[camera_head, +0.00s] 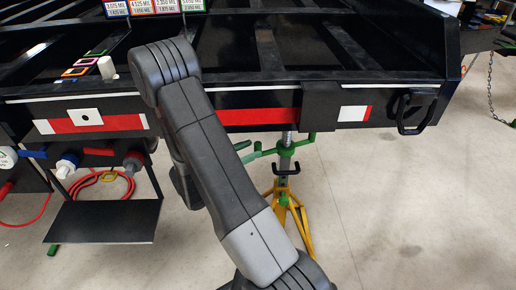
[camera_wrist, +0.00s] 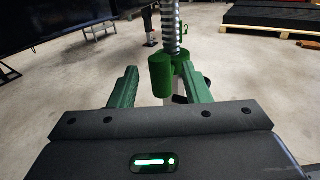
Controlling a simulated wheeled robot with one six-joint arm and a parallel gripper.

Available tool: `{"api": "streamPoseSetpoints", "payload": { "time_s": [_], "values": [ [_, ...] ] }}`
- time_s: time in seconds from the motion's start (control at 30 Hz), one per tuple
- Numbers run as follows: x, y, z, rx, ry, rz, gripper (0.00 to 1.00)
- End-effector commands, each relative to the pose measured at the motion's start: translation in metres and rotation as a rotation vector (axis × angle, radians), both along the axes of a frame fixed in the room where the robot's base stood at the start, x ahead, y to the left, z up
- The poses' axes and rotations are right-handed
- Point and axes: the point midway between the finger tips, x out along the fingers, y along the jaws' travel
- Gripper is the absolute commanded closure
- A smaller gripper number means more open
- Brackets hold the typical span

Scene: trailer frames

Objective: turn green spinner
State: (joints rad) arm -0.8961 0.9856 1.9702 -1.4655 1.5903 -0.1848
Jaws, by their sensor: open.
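The green spinner (camera_head: 284,150) sits on a threaded post of a yellow jack stand under the trailer edge, with green arms reaching out to both sides. In the wrist view the spinner (camera_wrist: 161,74) shows as a thick green upright cylinder and a hub below the grey screw. My gripper (camera_wrist: 158,69) is open, its two green fingers pointing at the spinner. The cylinder shows between the fingers, nearer the middle than the hub. I cannot tell whether either finger touches it.
The black trailer frame (camera_head: 390,95) with red and white strips lies above. The yellow stand (camera_head: 283,200) has spread legs. A black shelf (camera_head: 105,222) and hoses hang at left. Concrete floor at right is clear. A pallet (camera_wrist: 270,30) stands far back.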

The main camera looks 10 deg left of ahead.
Motion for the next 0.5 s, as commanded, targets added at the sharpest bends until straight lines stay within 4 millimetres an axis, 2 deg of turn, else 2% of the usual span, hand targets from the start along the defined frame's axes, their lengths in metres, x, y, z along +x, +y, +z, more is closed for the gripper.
{"api": "streamPoseSetpoints", "payload": {
  "time_s": [0.2,0.5],
  "values": [
    [0.019,-0.019,-0.001,0.0,0.0,-0.002,0.57],
    [0.027,-0.026,0.0,0.0,0.0,0.001,0.57]
  ]
}}
